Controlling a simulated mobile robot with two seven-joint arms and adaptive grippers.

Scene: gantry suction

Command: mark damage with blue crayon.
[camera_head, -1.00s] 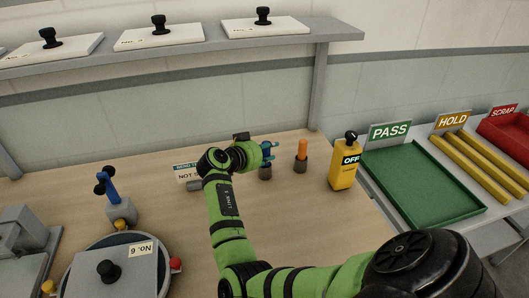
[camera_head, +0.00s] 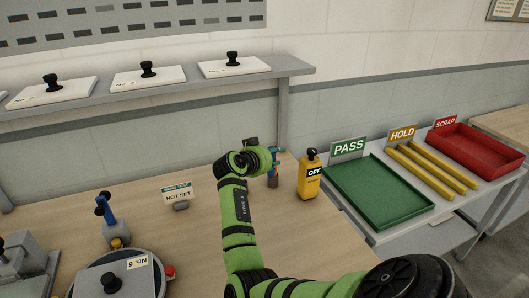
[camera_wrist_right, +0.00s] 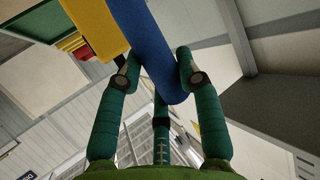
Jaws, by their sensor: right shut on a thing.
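My right gripper (camera_head: 272,167) is near the back of the wooden table, left of the yellow OFF box. In the right wrist view the fingers (camera_wrist_right: 155,80) are shut on a blue crayon (camera_wrist_right: 158,45), which slants up between them. In the head view the crayon is small and mostly hidden by the gripper. A grey plate (camera_head: 113,281) labelled No. 6, with a black knob, lies on the round fixture (camera_head: 160,285) at the lower left. I can make out no damage on it. My left gripper is out of view.
A yellow OFF box (camera_head: 309,180) stands close right of the gripper. A green PASS tray (camera_head: 385,195), yellow HOLD bars (camera_head: 430,165) and a red SCRAP tray (camera_head: 485,150) lie right. A NOT SET sign (camera_head: 177,194) stands left. A shelf (camera_head: 150,92) with white plates hangs behind.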

